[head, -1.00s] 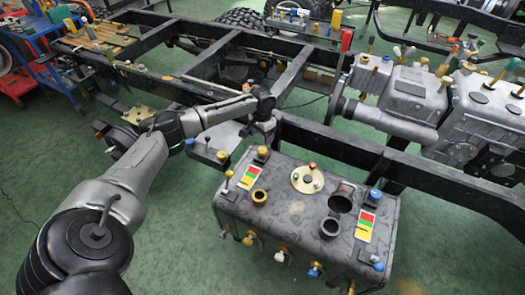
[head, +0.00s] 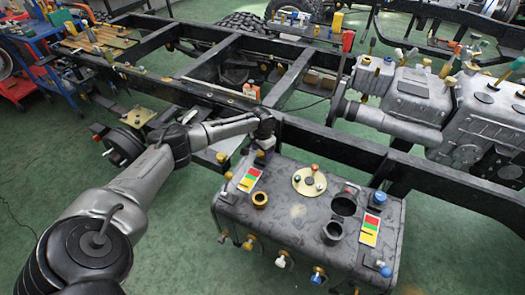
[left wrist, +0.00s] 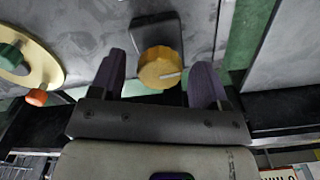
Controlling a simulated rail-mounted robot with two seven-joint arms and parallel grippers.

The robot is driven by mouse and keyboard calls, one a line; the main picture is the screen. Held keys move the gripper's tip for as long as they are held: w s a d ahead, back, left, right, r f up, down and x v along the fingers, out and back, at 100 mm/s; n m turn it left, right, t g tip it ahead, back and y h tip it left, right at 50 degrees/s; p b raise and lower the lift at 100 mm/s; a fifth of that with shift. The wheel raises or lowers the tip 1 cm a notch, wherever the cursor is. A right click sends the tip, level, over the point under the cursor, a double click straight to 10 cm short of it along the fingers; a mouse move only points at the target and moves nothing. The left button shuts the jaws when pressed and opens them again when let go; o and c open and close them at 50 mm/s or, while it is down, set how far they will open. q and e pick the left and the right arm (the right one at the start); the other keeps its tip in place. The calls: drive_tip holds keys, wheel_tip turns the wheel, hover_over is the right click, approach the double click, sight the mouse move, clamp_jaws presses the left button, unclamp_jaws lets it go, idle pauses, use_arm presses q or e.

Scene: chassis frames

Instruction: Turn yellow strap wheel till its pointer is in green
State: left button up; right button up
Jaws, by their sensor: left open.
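The yellow wheel (left wrist: 160,68) is a round ridged knob with a white line on its face, on a dark block of the grey tank (head: 292,208). In the left wrist view it lies between the two purple fingers of my left gripper (left wrist: 155,82), with gaps on both sides. In the head view my left gripper (head: 264,152) is over the wheel at the tank's far left corner and hides it. A red, yellow and green strip (head: 250,179) lies beside that corner; its pointer position is too small to tell. My right gripper is out of view.
A disc with green and orange knobs (head: 309,181) sits near the wheel. Two open necks, a blue knob (head: 378,197) and another colour strip (head: 369,229) are also on the tank. A black frame rail (head: 330,145) runs close behind the tank.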

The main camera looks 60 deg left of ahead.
use_arm(q)
drive_tip(key=c, duration=0.9)
drive_tip(key=m+p, duration=0.1)
drive_tip(key=p, duration=0.1)
drive_tip(key=m+p, duration=0.1)
drive_tip(key=shift+r+p, duration=0.25)
drive_tip(key=shift+p, duration=0.15)
drive_tip(key=m+p, duration=0.1)
drive_tip(key=m, duration=0.1)
drive_tip(key=shift+f+m, duration=0.15)
drive_tip(key=shift+m, duration=0.25)
drive_tip(key=shift+m+p, duration=0.5)
drive_tip(key=shift+m, duration=0.4)
drive_tip(key=shift+f, duration=0.1)
drive_tip(key=o, duration=0.9)
